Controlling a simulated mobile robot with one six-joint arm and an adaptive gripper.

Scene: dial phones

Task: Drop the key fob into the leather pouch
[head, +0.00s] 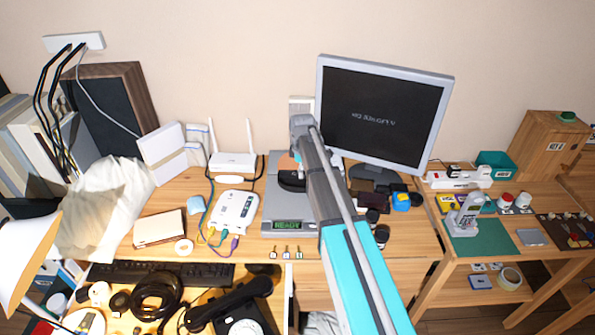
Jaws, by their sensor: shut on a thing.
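My arm reaches from the bottom edge over the desk, and its far end is by the monitor's left side. My gripper cannot be made out; the arm's own links cover that area. I cannot identify the key fob. Several small dark items lie right of the arm, among them a dark brown piece (378,201), but I cannot tell whether any is the leather pouch. A dark round item with an orange-brown part (291,180) sits on the grey device, partly hidden by my arm.
The grey device (275,214) reads READY. A monitor (384,110) stands behind. A white router (233,164) and a white box with cables (235,211) are left of it. A blue item (401,201) lies right. A side table with a green mat (484,238) is farther right.

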